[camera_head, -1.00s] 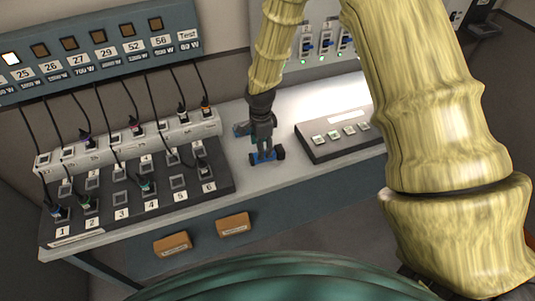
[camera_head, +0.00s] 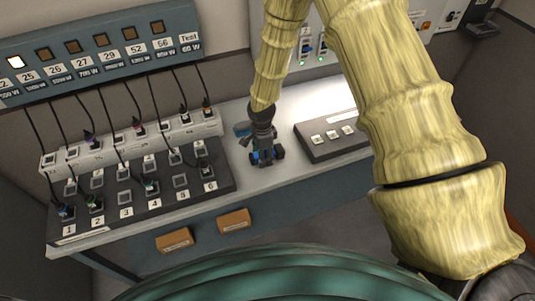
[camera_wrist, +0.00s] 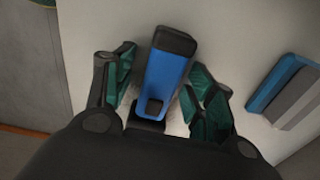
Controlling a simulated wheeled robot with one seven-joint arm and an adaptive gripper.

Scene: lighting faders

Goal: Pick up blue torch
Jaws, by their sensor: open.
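The blue torch (camera_wrist: 165,77) has a blue body with black ends and lies on the grey tabletop. In the wrist view it is between the two green-padded fingers of my gripper (camera_wrist: 160,95), with a gap showing beside the left finger and a narrower one at the right. My gripper is open around it. In the head view my gripper (camera_head: 264,158) is low over the table and hides most of the torch; only bits of blue (camera_head: 279,153) show beside the fingers.
A blue and grey object (camera_wrist: 287,92) lies on the table right of my gripper. A dark panel with square buttons (camera_head: 323,153) is to the right in the head view. The numbered socket board (camera_head: 145,215) with plugged cables is to the left.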

